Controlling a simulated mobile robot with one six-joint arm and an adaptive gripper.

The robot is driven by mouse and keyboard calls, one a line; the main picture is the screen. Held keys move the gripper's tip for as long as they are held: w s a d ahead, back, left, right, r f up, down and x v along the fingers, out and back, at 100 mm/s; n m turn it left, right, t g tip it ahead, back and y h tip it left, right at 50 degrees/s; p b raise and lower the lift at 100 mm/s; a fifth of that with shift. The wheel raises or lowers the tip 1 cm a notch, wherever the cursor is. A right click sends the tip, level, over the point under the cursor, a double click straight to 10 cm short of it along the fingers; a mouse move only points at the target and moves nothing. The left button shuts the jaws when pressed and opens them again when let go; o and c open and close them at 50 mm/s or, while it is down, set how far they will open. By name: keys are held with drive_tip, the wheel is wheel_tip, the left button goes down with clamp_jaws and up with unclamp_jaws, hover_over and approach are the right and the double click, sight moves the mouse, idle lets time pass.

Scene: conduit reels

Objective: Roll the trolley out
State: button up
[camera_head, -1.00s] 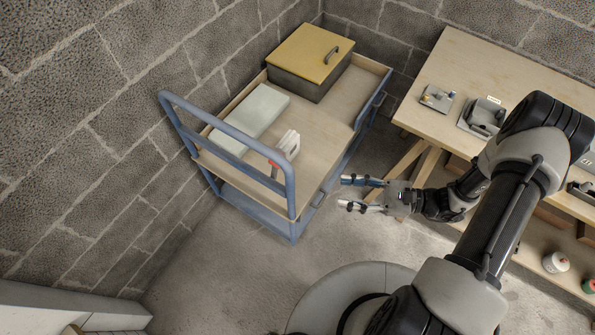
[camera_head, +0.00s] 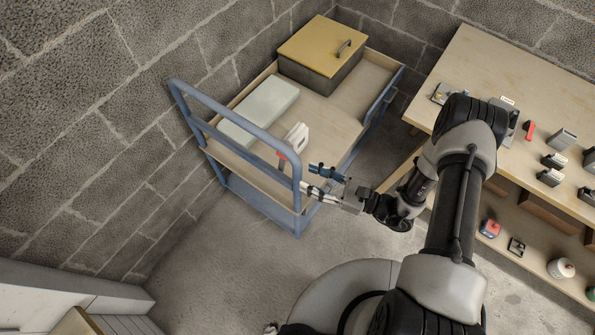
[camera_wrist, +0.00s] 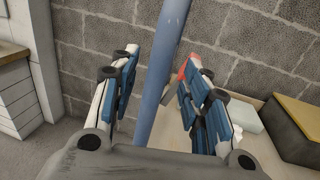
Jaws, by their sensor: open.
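The trolley (camera_head: 227,182) is a blue-framed cart with wooden decks, standing in the corner against the block wall. Its blue push handle (camera_head: 232,128) rises at the near left end. My gripper (camera_head: 311,180) is open beside the handle's right upright. On the top deck are a grey box with a yellow lid (camera_head: 319,50), a pale flat box (camera_head: 259,109) and a white item with a red part (camera_head: 296,138).
A wooden workbench (camera_head: 480,65) with several small devices stands to the right, with a lower shelf holding more items. Block walls close off the left and back. Bare concrete floor (camera_head: 235,265) lies in front of the trolley. A pale cabinet (camera_head: 70,285) is at lower left.

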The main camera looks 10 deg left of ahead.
sight(297, 172)
drive_tip(key=a, duration=0.2)
drive_tip(key=w+a, duration=0.1)
drive_tip(key=a, duration=0.2)
drive_tip(key=shift+c, duration=0.6)
clamp_jaws()
